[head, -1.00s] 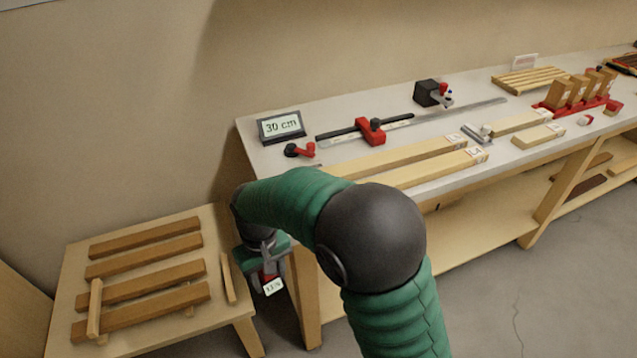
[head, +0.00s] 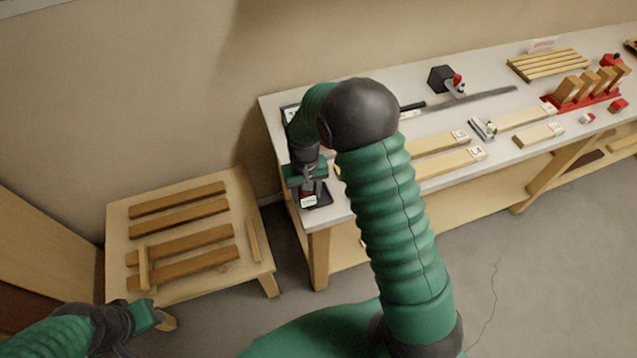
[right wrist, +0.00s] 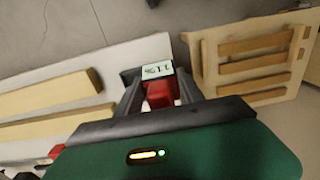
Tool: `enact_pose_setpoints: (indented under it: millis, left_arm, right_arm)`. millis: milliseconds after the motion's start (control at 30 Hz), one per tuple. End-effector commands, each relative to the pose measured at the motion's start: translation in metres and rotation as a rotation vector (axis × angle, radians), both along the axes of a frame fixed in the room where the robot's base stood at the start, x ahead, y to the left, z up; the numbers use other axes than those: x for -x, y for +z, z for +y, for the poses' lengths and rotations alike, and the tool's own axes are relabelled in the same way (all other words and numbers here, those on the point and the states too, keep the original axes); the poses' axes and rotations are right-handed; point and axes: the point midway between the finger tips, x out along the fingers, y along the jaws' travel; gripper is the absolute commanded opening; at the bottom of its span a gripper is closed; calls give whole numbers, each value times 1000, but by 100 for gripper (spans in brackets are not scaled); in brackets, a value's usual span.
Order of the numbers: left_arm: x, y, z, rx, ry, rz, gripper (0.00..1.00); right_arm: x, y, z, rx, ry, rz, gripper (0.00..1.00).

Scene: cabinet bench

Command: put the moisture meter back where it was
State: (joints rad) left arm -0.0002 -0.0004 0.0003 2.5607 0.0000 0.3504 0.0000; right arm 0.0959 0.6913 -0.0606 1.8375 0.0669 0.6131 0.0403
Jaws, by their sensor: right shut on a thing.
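My right gripper (head: 308,183) is shut on the moisture meter (right wrist: 160,94), a small red device with a white display face. In the head view the meter (head: 308,201) hangs below the gripper at the near left corner of the bench (head: 350,207). A dark flat pad or holder (head: 325,198) shows right behind and beside it. I cannot tell whether the meter touches the pad. In the right wrist view the meter sits between the two fingers with its display at the far end. My left gripper (head: 147,315) is low at the left; its jaws are not clear.
A low wooden table (head: 180,285) with several brown slats stands left of the bench. Boards (head: 450,162), a black block (head: 441,78) and a red rack of wooden blocks (head: 590,92) occupy the bench. My right arm hides part of the bench's left end.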

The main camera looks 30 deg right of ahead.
Motion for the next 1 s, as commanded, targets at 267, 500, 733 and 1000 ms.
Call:
enact_pose_setpoints:
  millis: [267,500,733,1000]
  left_arm:
    - [0,17,0,0,0,0,36]
    - [0,27,0,0,1,-1,36]
    - [0,24,0,0,0,0,36]
    - [0,24,0,0,0,-1,36]
  right_arm:
    - [-13,-7,-50,1,1,1,0]
    - [-14,-39,-52,-1,2,0,0]
    - [-14,-41,-52,0,2,0,0]
    - [-14,-42,-52,0,2,0,67]
